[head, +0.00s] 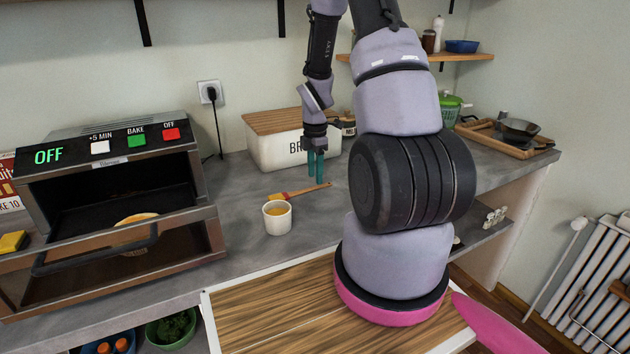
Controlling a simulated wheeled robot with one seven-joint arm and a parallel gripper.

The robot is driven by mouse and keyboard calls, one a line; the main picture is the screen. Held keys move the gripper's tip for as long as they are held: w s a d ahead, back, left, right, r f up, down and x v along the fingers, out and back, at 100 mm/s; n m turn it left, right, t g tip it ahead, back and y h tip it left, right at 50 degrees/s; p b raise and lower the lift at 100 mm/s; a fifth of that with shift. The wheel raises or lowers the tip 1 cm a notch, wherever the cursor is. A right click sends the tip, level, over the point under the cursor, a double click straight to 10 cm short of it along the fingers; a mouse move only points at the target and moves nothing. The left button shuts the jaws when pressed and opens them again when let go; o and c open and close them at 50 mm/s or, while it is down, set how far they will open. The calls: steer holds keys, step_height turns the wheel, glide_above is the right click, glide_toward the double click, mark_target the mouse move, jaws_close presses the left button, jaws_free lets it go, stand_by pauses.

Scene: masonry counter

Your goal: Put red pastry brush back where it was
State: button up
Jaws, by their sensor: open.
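A pastry brush (297,192) with a red ferrule, pale bristles and a wooden handle lies on the grey counter, in front of the bread box. Its bristle end points left, just behind a small white cup (277,218) with yellowish contents. My gripper (315,178) has teal fingers pointing down above the handle's right part. The fingers are open; I see nothing held between them. Whether the fingertips touch the handle I cannot tell.
An oven (110,205) with its door open and food inside stands at left. A white bread box (270,150) is behind my gripper. A wooden board (270,305) lies in front. A tray with a pan (518,130) sits at back right. Counter is clear left of the cup.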

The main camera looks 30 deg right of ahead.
steer(key=s+a+r+m+t, duration=0.1)
steer(key=a+r+m, duration=0.15)
steer(key=r, duration=0.75)
steer(key=s+a+r+m+t, duration=0.15)
steer(key=r+m, duration=0.25)
steer(key=r, duration=0.5)
steer(key=s+a+r+m+t+y, duration=0.1)
steer(key=s+a+r+m, duration=0.3)
steer(key=s+r+m, duration=0.4)
steer(key=s+a+r+m+t+y, duration=0.1)
steer(key=s+a+r+m+t, duration=0.2)
steer(key=s+r+m, duration=0.5)
steer(key=shift+s+a+r+t, duration=0.35)
steer(key=shift+s+a+r, duration=0.15)
steer(key=shift+r, duration=0.15)
